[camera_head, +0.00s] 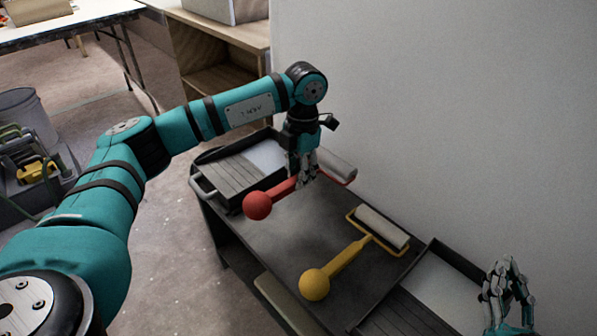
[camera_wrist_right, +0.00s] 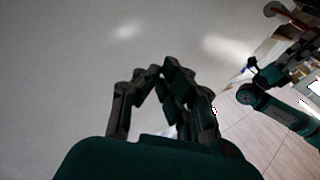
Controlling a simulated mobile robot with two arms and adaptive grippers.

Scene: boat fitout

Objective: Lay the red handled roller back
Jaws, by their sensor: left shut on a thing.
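The red handled roller (camera_head: 258,205) has a red ball end, a red handle and a pale sleeve (camera_head: 337,164). My left gripper (camera_head: 305,178) points down and is shut on its handle, over the far part of the dark cart top (camera_head: 292,231). Its ball end points to the near left, its sleeve to the right by the wall. I cannot tell whether it touches the cart. My right gripper (camera_head: 507,280) is empty, its fingertips drawn together, at the lower right; its fingers also show in the right wrist view (camera_wrist_right: 160,72).
A yellow handled roller (camera_head: 348,255) lies on the cart top. A paint tray (camera_head: 228,177) sits at the cart's far left end, another (camera_head: 437,290) at the near right. A pale wall (camera_head: 440,100) borders the cart on the right. A grey bucket (camera_head: 28,115) stands on the floor left.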

